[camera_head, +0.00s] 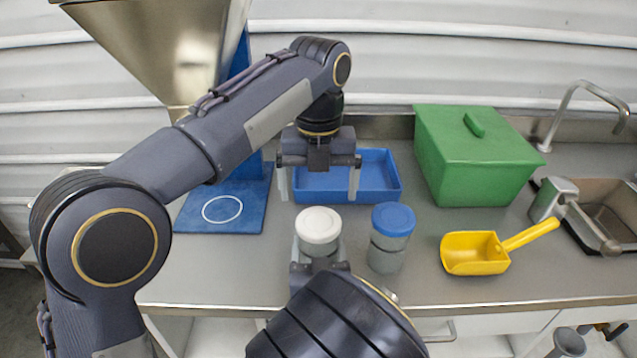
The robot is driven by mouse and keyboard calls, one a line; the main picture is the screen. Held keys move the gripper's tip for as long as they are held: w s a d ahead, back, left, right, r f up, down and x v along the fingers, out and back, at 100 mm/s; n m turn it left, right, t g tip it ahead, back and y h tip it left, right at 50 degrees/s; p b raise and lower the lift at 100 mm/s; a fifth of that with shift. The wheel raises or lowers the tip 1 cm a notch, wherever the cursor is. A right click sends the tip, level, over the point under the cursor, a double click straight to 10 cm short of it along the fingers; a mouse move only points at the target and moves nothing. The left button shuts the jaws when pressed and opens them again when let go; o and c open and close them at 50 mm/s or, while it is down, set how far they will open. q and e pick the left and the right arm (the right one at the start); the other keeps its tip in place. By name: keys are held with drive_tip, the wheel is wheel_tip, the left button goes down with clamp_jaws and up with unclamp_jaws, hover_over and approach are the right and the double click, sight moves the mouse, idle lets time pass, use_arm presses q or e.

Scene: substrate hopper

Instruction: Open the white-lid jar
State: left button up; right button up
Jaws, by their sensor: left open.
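The white-lid jar (318,228) stands on the steel worktop with its lid on, in the front middle of the head view. My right gripper (318,252) comes in from the near edge, with a finger against each side of the jar below the lid; its arm hides the lower part. My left gripper (319,185) points down, open and empty, above and behind the jar, in front of the blue tray. Its fingers are apart from the lid.
A blue-lid jar (391,233) stands close to the right. Beyond it lie a yellow scoop (475,254) and a green lidded box (475,165). A blue tray (388,190) is behind. A metal hopper (175,45) stands at left above a blue base (245,205); a sink (607,208) is at right.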

sight(319, 221)
use_arm(q)
wheel_tip(319, 221, down, 8)
drive_tip(key=shift+r, duration=0.1)
idle(0.4)
